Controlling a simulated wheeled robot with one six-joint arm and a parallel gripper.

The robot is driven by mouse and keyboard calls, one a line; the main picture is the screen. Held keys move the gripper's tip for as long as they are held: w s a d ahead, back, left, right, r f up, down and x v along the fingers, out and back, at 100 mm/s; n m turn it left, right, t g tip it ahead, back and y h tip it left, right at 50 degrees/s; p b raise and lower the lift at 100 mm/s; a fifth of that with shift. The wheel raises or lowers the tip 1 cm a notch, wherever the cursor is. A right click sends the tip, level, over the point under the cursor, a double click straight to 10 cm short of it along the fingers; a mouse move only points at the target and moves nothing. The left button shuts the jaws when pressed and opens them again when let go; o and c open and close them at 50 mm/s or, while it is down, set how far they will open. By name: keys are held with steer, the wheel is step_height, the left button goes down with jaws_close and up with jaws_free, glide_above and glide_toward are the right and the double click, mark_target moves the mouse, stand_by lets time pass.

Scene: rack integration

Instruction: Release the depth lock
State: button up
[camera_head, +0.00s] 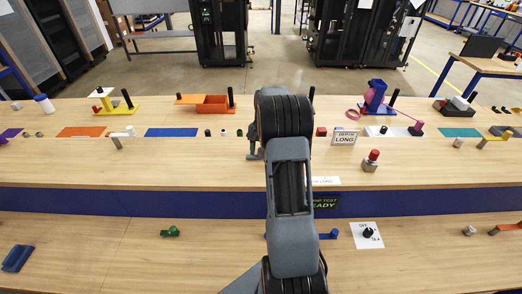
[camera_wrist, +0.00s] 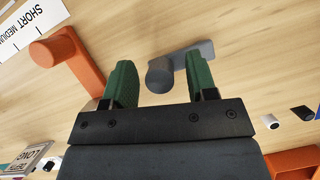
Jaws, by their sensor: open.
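My gripper (camera_wrist: 160,70) is open, with its two green fingers apart in the wrist view. A grey lever with a round knob (camera_wrist: 160,76) shows between the fingers, its flat bar running toward the right finger; I cannot tell whether either finger touches it. An orange lever with a round end (camera_wrist: 72,58) lies left of the left finger, beside a white scale strip (camera_wrist: 30,25) reading SHORT MEDIUM. The DEPTH LONG sign (camera_head: 344,137) stands right of my arm in the head view. In that view, my gripper (camera_head: 253,141) is mostly hidden behind my arm.
A red-topped post (camera_head: 371,160) stands right of my arm. Small dark and white pegs (camera_wrist: 271,121) lie right of the gripper. The bench's left front (camera_head: 120,176) is clear.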

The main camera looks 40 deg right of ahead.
steer(key=v, duration=1.3)
steer(key=shift+w+r, duration=0.15)
steer(key=shift+r, duration=0.15)
steer(key=shift+d, duration=0.1)
step_height(320, 180, down, 5)
steer(key=n+t+h, duration=0.1)
steer(key=s+a+r+n+t, duration=0.1)
steer(key=s+a+n+t, duration=0.1)
steer(key=s+a, duration=0.4)
steer(key=s+a+r+n+t+h, duration=0.1)
steer(key=s+a+n, duration=0.3)
steer(key=a, duration=0.7)
steer(key=s+a+r+n+t+h, duration=0.1)
steer(key=s+a+r+n+t, duration=0.1)
steer(key=s+a, duration=0.7)
steer(key=shift+a+r+n+t, duration=0.25)
steer(key=shift+n+t, duration=0.15)
steer(key=shift+t, duration=0.3)
